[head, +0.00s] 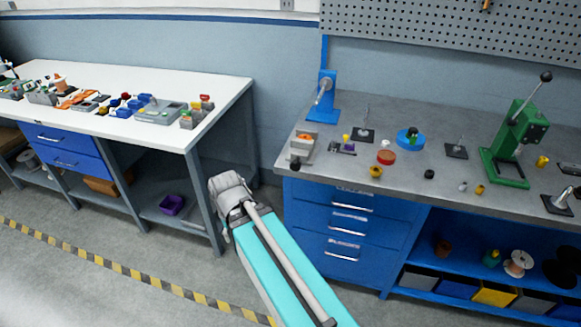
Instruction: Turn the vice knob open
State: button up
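The workbench (432,190) on the right has a grey top. A small dark metal device (342,149) near its left front looks like the vice, but it is too small to be sure, and its knob cannot be made out. A blue upright device (323,98) with a light metal shaft stands behind it, at the back left corner. My arm reaches up from the bottom middle and ends in a grey joint in the gap between the two benches, apart from these devices. My gripper and its fingers cannot be seen.
A white table (205,88) with several parts is at left. Floor between is open.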

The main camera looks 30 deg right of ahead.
aim_at(295, 165)
jog(key=z, duration=0.05)
jog(key=k, duration=1.25)
jog(key=z, duration=0.9)
jog(key=i, duration=1.05)
